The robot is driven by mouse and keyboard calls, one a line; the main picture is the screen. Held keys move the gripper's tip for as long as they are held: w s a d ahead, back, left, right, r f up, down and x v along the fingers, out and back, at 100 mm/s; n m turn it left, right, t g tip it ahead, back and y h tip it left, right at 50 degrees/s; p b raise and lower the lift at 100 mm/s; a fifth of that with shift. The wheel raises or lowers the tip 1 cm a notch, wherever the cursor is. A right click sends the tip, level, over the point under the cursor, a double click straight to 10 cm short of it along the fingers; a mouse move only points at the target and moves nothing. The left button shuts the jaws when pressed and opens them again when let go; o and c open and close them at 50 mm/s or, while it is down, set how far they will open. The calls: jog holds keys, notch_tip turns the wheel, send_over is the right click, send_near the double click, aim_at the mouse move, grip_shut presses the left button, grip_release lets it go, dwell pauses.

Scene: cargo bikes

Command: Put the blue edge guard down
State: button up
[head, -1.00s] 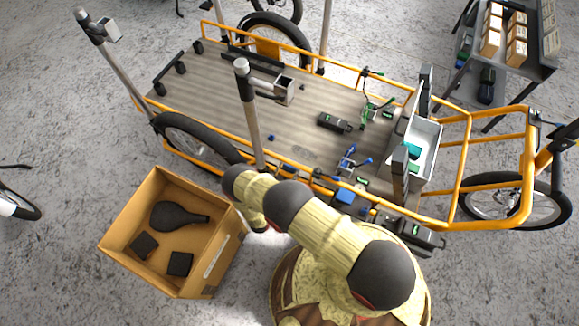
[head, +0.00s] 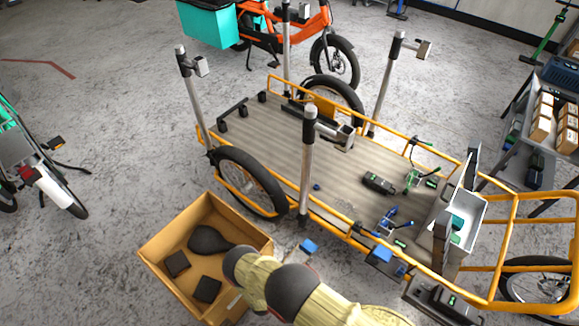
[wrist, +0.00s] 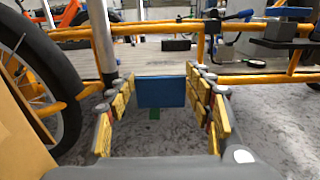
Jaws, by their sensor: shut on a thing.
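The blue edge guard (wrist: 160,92) is between the two yellow-padded fingers of my gripper (wrist: 161,84), which is shut on it. In the head view the blue guard (head: 309,247) shows just past the end of my arm, beside the cargo bike and to the right of the cardboard box (head: 160,247). It is held above the concrete floor. My gripper is mostly hidden behind my arm in the head view. Another blue block (head: 381,253) sits at the orange side rail of the bike.
The bike's wooden deck (head: 270,140) carries a dark device (head: 378,182) and small tools. Grey posts, orange rails and a wheel (head: 250,182) stand close to my gripper. The box holds a black bulb-shaped thing and two dark blocks. Open floor lies at left.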

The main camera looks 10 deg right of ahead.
jog(key=shift+s+d, duration=0.1)
jog(key=w+d+r+n+t+y+p, duration=0.1)
jog(key=w+d+r+p, duration=0.1)
jog(key=r, duration=1.3)
jog(key=w+d+r+n+t+y+p, duration=0.1)
jog(key=w+r, duration=0.4)
jog(key=r, duration=1.1)
jog(key=w+d+r+n+y+p, duration=0.1)
jog(key=w+d+r+p, duration=0.3)
jog(key=r, duration=1.1)
jog(key=shift+w+d+r+t+y, duration=0.15)
jog(key=shift+d+r+t+y, duration=0.25)
jog(key=shift+d, duration=0.15)
